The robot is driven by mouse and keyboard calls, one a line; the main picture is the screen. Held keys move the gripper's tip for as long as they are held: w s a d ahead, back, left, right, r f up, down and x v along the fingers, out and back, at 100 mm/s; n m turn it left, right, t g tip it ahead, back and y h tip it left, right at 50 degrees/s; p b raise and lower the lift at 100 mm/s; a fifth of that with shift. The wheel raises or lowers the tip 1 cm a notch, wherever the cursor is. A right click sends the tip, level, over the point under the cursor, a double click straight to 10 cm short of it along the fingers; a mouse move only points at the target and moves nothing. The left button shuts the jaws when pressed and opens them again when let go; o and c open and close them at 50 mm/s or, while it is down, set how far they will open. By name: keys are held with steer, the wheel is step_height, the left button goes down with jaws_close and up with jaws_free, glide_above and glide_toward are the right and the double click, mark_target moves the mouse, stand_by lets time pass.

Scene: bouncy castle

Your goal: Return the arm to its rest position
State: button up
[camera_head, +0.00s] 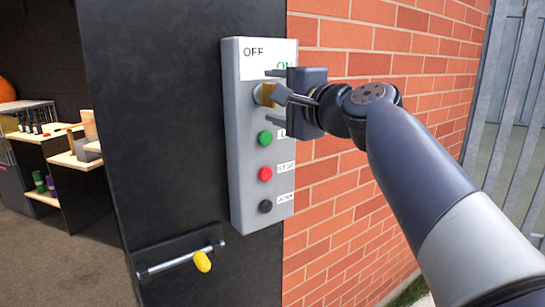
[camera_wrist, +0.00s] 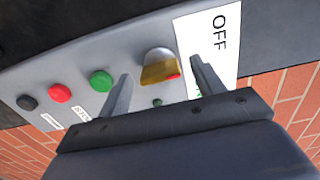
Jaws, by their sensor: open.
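My gripper (camera_head: 275,96) is at the upper part of a grey control box (camera_head: 245,180), in front of a yellow-and-grey rotary knob (camera_head: 267,94). In the wrist view, my gripper's fingers (camera_wrist: 160,85) are spread apart, with the knob (camera_wrist: 159,68) in the gap between them. The fingers look empty; I cannot tell whether either one touches the knob. My arm (camera_head: 420,170) reaches in from the lower right. The gripper partly hides the ON label beside the knob.
Below the knob are a green button (camera_head: 265,138), a red button (camera_head: 265,174) and a black button (camera_head: 265,206). A brick wall (camera_head: 330,190) lies close behind my arm. A bar with a yellow handle (camera_head: 202,262) sticks out lower left. Shelves (camera_head: 70,160) stand farther left.

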steer(key=shift+w+a+r+m+p, duration=0.3)
steer(key=shift+w+m+p, duration=0.1)
steer(key=shift+p, duration=0.1)
steer(key=m+p, duration=0.7)
steer(key=m, duration=0.1)
steer(key=shift+s+d, duration=0.1)
steer(key=m+p, duration=0.4)
steer(key=m, duration=0.1)
steer(key=m+p, duration=0.4)
steer(key=shift+f, duration=0.15)
steer(key=shift+v, duration=0.85)
steer(key=shift+f, duration=0.1)
